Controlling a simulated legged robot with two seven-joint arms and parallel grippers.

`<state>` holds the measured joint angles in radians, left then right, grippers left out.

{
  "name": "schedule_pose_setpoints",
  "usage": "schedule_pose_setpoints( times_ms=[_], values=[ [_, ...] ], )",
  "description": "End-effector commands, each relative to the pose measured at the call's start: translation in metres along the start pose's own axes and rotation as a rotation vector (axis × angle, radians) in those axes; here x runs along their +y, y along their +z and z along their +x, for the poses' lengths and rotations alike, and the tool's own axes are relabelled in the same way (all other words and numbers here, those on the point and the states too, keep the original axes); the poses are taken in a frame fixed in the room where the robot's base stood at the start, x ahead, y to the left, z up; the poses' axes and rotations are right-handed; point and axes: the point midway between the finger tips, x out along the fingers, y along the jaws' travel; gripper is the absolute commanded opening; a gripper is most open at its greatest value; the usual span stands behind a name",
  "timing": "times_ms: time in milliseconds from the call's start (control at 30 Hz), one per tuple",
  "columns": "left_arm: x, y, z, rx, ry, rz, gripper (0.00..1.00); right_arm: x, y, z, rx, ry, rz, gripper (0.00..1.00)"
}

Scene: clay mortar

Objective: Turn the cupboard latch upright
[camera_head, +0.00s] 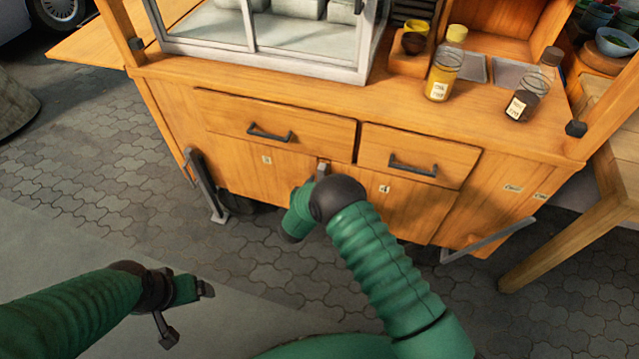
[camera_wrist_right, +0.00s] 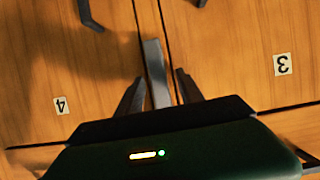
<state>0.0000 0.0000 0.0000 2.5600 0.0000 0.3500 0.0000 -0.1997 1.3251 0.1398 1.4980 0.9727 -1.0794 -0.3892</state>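The cupboard latch (camera_wrist_right: 155,72) is a grey metal bar at the seam between two cupboard doors. In the right wrist view it looks close to upright, with a slight lean. Its top shows in the head view (camera_head: 322,169), just above my right wrist. My right gripper (camera_wrist_right: 161,75) has its two dark fingers on either side of the latch, with visible gaps, so it looks open around it. In the head view my right arm hides these fingers. My left gripper (camera_head: 190,313) is open and empty at the lower left, away from the cupboard.
The wooden cart has two drawers with dark handles (camera_head: 270,135) (camera_head: 413,170) above the doors. A yellow bottle (camera_head: 444,65) and a dark bottle (camera_head: 533,88) stand on its top. A metal leg (camera_head: 205,187) is at the left. Open paving lies in front.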

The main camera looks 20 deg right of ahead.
Motion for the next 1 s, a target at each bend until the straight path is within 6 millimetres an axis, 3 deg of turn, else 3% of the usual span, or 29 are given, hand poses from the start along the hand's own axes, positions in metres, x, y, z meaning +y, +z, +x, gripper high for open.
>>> schedule_pose_setpoints(
  times_ms=[233,367,800,1000],
  values=[
    [0.0,0.0,-0.001,0.0,0.0,0.0,0.87,0.0,-0.002,-0.001,0.003,0.0,0.002,0.44],
    [0.0,-0.002,-0.007,0.0,0.0,0.0,0.87,-0.001,-0.004,-0.015,0.003,-0.001,0.002,0.44],
    [0.0,-0.009,-0.04,0.0,0.0,0.0,0.87,-0.002,-0.003,-0.137,0.002,-0.003,-0.002,0.44],
    [0.0,-0.01,-0.044,0.0,0.0,0.0,0.87,-0.001,-0.001,-0.165,0.001,0.0,0.0,0.44]
  ],
)
